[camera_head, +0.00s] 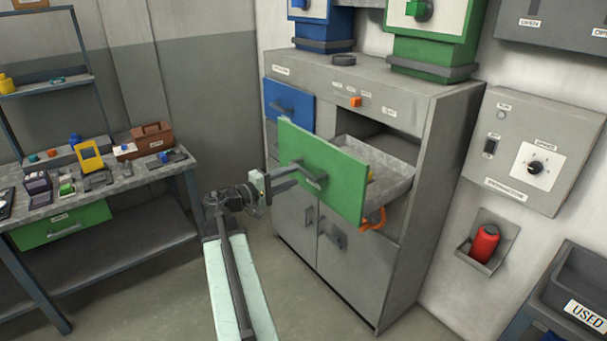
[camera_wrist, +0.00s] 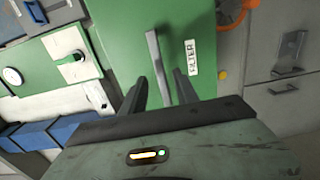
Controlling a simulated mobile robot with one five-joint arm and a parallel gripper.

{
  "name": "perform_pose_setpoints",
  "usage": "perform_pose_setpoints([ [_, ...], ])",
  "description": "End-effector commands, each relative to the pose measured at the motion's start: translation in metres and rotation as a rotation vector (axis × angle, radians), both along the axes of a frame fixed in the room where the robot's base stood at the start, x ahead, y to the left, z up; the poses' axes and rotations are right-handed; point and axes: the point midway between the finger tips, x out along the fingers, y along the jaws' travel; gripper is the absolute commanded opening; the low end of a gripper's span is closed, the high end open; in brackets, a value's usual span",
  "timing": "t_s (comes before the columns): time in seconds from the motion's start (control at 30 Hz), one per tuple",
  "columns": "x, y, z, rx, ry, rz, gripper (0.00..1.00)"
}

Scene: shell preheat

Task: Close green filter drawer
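The green filter drawer (camera_head: 335,180) is pulled well out of the grey cabinet, and its open tray (camera_head: 388,180) shows behind the green front. In the wrist view the green front (camera_wrist: 130,35) fills the middle, with a white FILTER label beside the grey bar handle (camera_wrist: 157,62). My gripper (camera_head: 290,178) is at the handle (camera_head: 312,180), in front of the drawer. Its two dark fingers (camera_wrist: 160,82) are apart, one on each side of the handle's near end. I cannot see contact with the bar.
A blue drawer (camera_head: 289,106) is in the cabinet at upper left. An orange looped thing (camera_head: 373,219) shows below the green drawer's right side. A workbench (camera_head: 150,178) with tools stands left. A control box (camera_head: 533,150) and red bottle (camera_head: 484,243) are on the right wall.

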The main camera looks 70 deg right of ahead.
Motion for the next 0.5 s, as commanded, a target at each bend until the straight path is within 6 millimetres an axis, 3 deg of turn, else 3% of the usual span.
perform_pose_setpoints([
  [0.2,-0.021,-0.035,0.000,0.001,-0.001,-0.001,0.36],
  [0.5,-0.030,-0.048,-0.001,0.001,-0.002,0.001,0.36],
])
